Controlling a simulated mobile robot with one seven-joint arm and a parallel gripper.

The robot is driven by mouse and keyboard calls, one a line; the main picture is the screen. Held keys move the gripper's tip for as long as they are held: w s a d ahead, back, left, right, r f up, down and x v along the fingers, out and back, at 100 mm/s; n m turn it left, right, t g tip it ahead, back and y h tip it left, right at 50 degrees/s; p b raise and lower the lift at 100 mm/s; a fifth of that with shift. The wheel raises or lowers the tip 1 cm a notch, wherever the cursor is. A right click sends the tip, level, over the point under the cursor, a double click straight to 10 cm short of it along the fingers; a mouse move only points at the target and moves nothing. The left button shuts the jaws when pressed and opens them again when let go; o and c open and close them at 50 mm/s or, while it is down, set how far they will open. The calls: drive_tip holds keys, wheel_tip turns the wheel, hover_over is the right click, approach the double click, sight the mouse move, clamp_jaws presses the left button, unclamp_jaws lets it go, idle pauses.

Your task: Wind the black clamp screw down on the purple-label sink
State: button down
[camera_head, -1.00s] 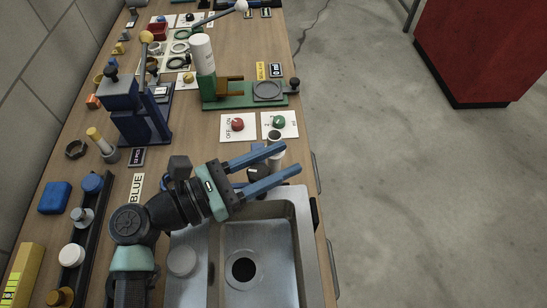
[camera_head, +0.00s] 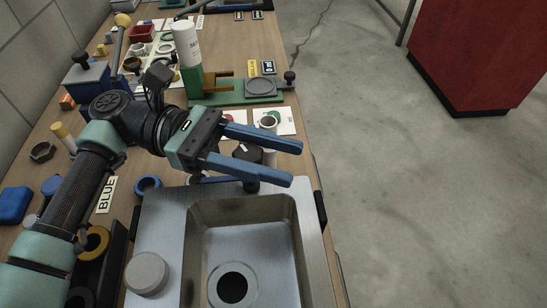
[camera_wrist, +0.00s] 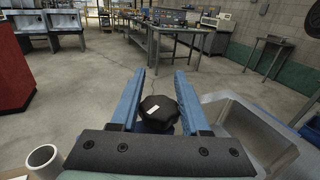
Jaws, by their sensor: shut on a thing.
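The black clamp screw knob (camera_head: 247,152) stands at the back rim of the metal sink (camera_head: 160,225). In the wrist view the black knob (camera_wrist: 158,112) has a white mark on top and sits between my two blue fingers. Part of the screw below the knob is hidden by the near finger. I see no purple label on this sink; a white "BLUE" label (camera_head: 106,194) lies left of it.
A white cup-like cylinder (camera_wrist: 42,160) stands close beside my gripper. A green fixture (camera_head: 215,98) and white button cards (camera_head: 285,122) lie behind. A grey round cap (camera_head: 147,272) is on the sink's left side. Open floor (camera_head: 420,210) is to the right.

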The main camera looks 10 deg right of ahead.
drive_tip(key=shift+s+r+m+g+y, duration=0.1)
drive_tip(key=shift+r+m+g+y, duration=0.25)
drive_tip(key=shift+m+g, duration=0.35)
drive_tip(key=shift+a, duration=0.1)
drive_tip(key=c, duration=0.6)
unclamp_jaws()
drive_tip(key=shift+c, duration=0.2)
drive_tip(key=shift+o, duration=1.3)
drive_tip(key=shift+f, duration=0.2)
drive_tip(key=shift+s, duration=0.1)
drive_tip(key=shift+r, duration=0.1)
wheel_tip(320, 180, up, 10)
drive_tip(key=p, duration=0.2)
